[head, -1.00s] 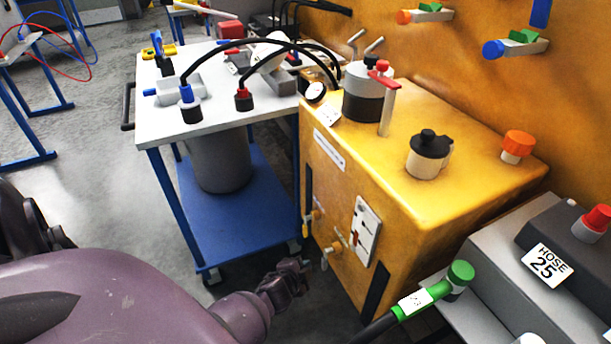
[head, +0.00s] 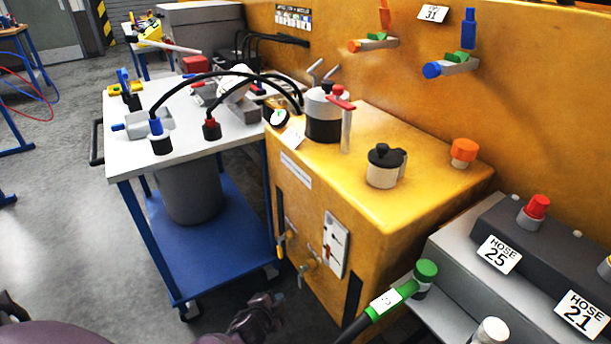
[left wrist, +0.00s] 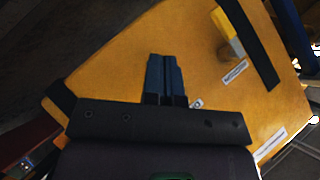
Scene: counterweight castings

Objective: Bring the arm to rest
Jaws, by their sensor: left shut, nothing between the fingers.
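My left arm (head: 60,334) shows as purple links along the bottom left of the head view. My left gripper (head: 268,304) is low in that view, in front of the yellow cabinet (head: 310,215) and beside the blue lower shelf of the trolley. In the left wrist view its two dark fingers (left wrist: 165,76) lie together, shut, with nothing between them. The cabinet face (left wrist: 120,62) fills much of the view behind them. My right gripper is in neither view.
A trolley with a white top (head: 120,155) carries hoses with blue and red plugs. A green-capped hose (head: 390,298) and grey blocks labelled HOSE 25 (head: 499,254) and HOSE 21 (head: 585,313) stand at the right. Grey floor (head: 70,230) is clear at the left.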

